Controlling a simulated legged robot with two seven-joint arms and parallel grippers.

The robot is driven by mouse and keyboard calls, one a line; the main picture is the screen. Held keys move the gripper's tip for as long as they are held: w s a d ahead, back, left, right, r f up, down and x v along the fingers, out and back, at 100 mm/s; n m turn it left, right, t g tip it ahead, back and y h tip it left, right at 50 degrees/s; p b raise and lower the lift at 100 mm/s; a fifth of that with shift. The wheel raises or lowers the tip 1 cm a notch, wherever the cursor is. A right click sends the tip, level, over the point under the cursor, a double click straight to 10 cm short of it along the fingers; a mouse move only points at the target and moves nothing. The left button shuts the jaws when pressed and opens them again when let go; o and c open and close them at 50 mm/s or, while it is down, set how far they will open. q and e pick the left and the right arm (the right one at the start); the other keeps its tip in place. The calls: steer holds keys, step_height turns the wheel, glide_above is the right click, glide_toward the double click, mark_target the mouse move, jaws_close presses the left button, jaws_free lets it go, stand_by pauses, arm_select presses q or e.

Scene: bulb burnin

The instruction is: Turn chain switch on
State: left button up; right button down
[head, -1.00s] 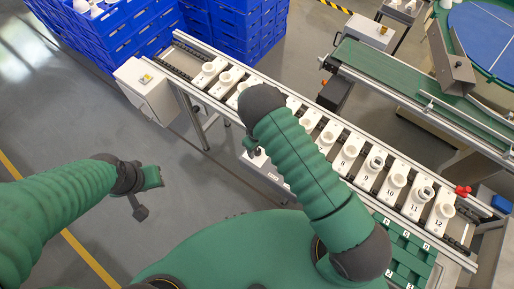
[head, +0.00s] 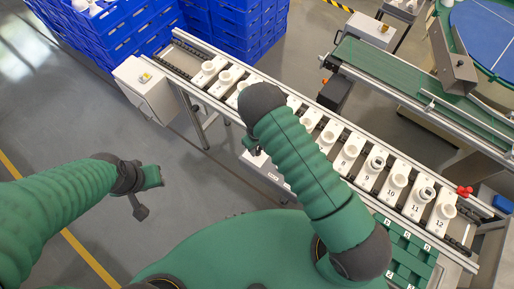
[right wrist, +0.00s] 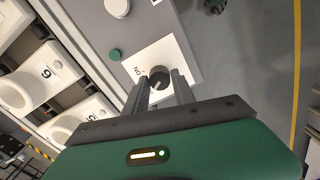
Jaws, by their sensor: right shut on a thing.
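The chain switch is a round black knob (right wrist: 160,77) on a white label plate (right wrist: 148,61) marked "ON" at its left in the right wrist view. The plate is on a grey control panel (right wrist: 190,60). My right gripper (right wrist: 162,83) has its two fingers on either side of the knob and is shut on it. Which way the knob points is not clear. In the head view my right arm mostly hides this gripper and the knob. My left gripper (head: 148,190) hangs empty over the floor at left; its jaw opening is not clear.
A green button (right wrist: 115,55) and a white round part (right wrist: 117,8) sit on the same panel. A chain conveyor (head: 290,125) with numbered white sockets runs just behind. Blue crates (head: 110,45) stand at back left. Floor at left is free.

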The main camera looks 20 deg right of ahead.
steer(key=m+b, duration=0.1)
steer(key=m, duration=0.2)
steer(key=shift+w, duration=0.15)
steer(key=m+b, duration=0.1)
steer(key=m, duration=0.2)
steer(key=shift+m+b, duration=0.3)
steer(key=shift+b, duration=0.05)
steer(key=m, duration=0.3)
steer(key=shift+r+m+b, duration=0.1)
steer(key=shift+m+b, duration=0.2)
steer(key=shift+b, duration=0.1)
steer(key=shift+w+r+m, duration=0.1)
steer(key=shift+m, duration=1.4)
steer(key=c, duration=1.4)
jaws_free()
steer(key=shift+c, duration=0.2)
steer(key=o, duration=0.4)
steer(key=shift+s, duration=0.2)
